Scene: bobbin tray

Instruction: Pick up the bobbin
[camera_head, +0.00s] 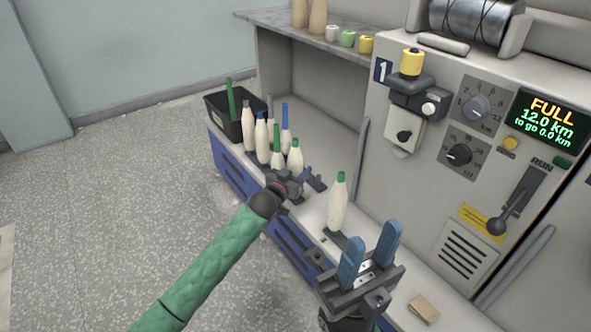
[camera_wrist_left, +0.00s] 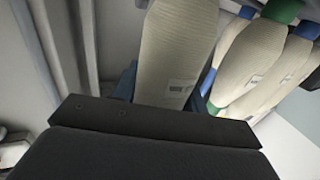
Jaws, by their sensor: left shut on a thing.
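Several cream bobbins with green or blue tips stand in a row on the ledge. My left gripper (camera_head: 306,184) is low at the near end of this row, shut on a cream bobbin (camera_wrist_left: 175,55). In the head view this seems to be the green-tipped bobbin (camera_head: 295,158), its lower part hidden by the gripper. In the left wrist view other bobbins (camera_wrist_left: 255,65) lean close on the right. Another green-tipped bobbin (camera_head: 337,205) stands apart on the ledge, to the right of my left gripper. My right gripper (camera_head: 371,240) is open and empty, its blue fingers pointing up.
A black bin (camera_head: 222,118) holding a green tube stands at the ledge's far end. A machine with a display (camera_head: 552,118) reading "FULL 12.0 km" rises on the right. A shelf (camera_head: 290,22) holds spools. A tan block (camera_head: 424,307) lies at the front.

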